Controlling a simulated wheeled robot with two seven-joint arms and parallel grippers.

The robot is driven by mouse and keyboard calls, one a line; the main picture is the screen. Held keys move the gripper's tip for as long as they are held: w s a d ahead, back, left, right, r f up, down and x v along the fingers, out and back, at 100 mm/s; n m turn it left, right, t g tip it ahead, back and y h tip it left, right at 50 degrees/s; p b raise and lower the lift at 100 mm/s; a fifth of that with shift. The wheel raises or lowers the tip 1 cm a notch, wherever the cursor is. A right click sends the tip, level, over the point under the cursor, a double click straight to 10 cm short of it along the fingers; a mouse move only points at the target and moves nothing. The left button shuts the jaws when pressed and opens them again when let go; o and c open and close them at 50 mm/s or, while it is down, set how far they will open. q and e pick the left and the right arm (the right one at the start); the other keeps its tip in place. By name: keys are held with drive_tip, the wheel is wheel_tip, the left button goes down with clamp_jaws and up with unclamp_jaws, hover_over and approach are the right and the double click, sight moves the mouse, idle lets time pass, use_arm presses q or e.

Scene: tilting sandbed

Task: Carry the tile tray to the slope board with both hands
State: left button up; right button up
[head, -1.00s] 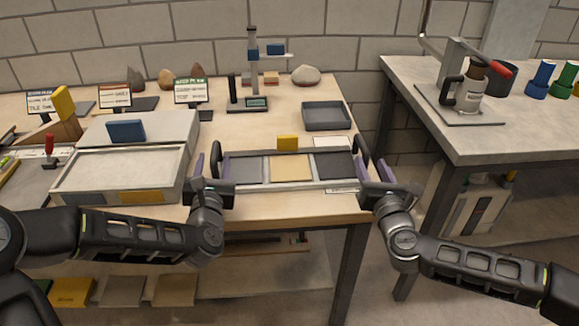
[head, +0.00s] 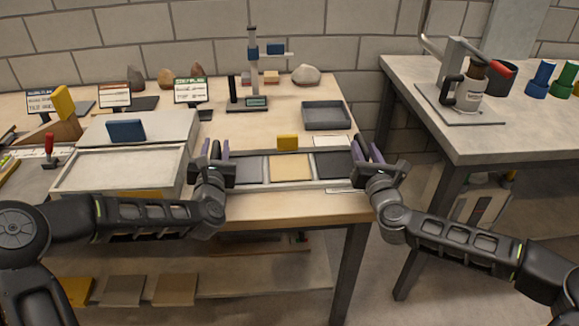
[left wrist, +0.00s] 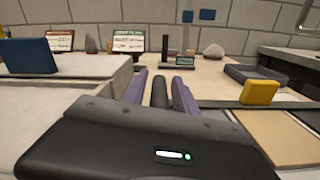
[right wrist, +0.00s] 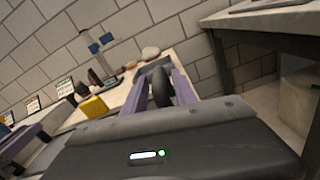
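The tile tray (head: 305,185) lies on the wooden table near its front edge, with dark, cream and dark tiles in a row and an upright dark handle at each end. My left gripper (head: 219,150) is at the left handle; in the left wrist view the handle (left wrist: 159,92) stands between the two purple fingers with narrow gaps. My right gripper (head: 367,152) is at the right handle, which stands between its fingers in the right wrist view (right wrist: 160,86). Both look open around the handles. A pale framed board (head: 118,170) lies left of the tray; I cannot tell whether it is the slope board.
A yellow block (head: 287,142) stands behind the tray's middle. A blue block (head: 126,130) stands on a grey slab behind the framed board. An empty grey bin (head: 326,115) and a measuring stand (head: 252,75) are further back. A second table (head: 490,135) is at the right.

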use_arm(q)
clamp_jaws()
use_arm(e)
clamp_jaws()
idle(0.8)
